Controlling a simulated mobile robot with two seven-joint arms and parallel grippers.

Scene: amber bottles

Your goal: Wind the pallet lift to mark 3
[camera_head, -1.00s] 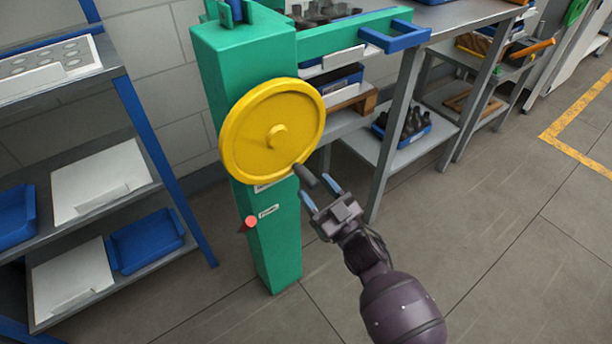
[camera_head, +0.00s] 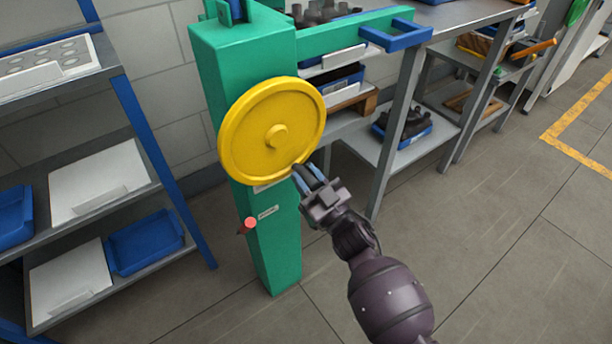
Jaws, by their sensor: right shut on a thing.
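The pallet lift is a green column (camera_head: 272,240) with a yellow handwheel (camera_head: 250,150) on its front. A green beam (camera_head: 340,34) runs right from its top to a blue bracket (camera_head: 398,36). My right gripper (camera_head: 306,176) is at the wheel's lower right rim, shut on the wheel's dark crank handle, which its fingers mostly hide. I cannot read any mark numbers. My left gripper is not in view.
A shelf rack (camera_head: 150,140) with blue trays and white boards stands at the left. A grey workbench (camera_head: 398,120) with a blue tray of dark bottles (camera_head: 404,132) stands behind on the right. The floor at the right is clear, with a yellow line (camera_head: 572,148).

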